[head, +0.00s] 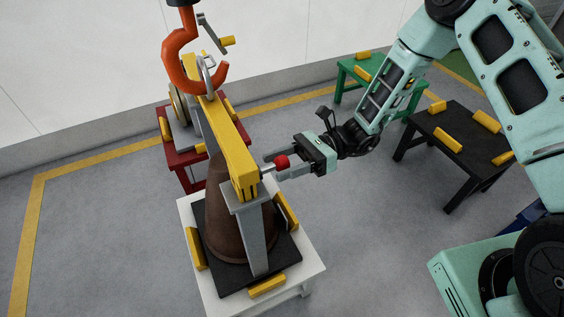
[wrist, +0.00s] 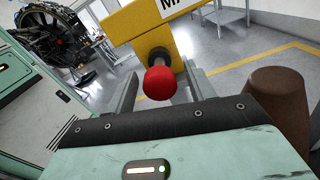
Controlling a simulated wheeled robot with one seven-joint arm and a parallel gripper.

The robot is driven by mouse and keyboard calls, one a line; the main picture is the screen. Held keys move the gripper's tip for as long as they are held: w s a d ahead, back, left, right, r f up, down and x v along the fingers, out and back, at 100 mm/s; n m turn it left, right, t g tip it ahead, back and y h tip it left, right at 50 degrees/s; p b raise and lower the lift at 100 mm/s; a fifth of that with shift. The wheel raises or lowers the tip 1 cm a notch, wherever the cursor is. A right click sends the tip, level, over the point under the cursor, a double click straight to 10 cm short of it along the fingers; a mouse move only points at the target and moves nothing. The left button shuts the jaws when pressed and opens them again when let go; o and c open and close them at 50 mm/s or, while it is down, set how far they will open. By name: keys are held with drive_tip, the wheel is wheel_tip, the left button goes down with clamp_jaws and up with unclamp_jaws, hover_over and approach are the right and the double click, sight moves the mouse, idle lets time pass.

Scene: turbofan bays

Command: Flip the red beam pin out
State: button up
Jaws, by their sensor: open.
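The red beam pin (head: 282,162) sticks out sideways from the near end of the yellow beam (head: 232,150). It has a round red knob on a grey shank. In the wrist view the red knob (wrist: 161,83) sits in front of the yellow beam end (wrist: 140,30). My gripper (head: 279,164) is open, with its two grey fingers on either side of the knob. In the wrist view the fingers (wrist: 160,92) stand left and right of the knob, and I see gaps beside it. The pin's inner end is hidden in the beam.
A grey post holds the beam end above a brown cone (head: 230,205) on a white stand (head: 312,268) with yellow blocks. An orange hook (head: 172,68) hangs at the beam's far part. A red stand (head: 180,158), black table (head: 455,140) and green table (head: 345,75) stand around. Floor at left is clear.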

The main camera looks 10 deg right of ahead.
drive_tip(key=b+v, duration=0.4)
drive_tip(key=v, duration=1.3)
drive_tip(key=shift+d+b, duration=0.25)
drive_tip(key=shift+b, duration=0.15)
drive_tip(key=shift+w+r, duration=0.1)
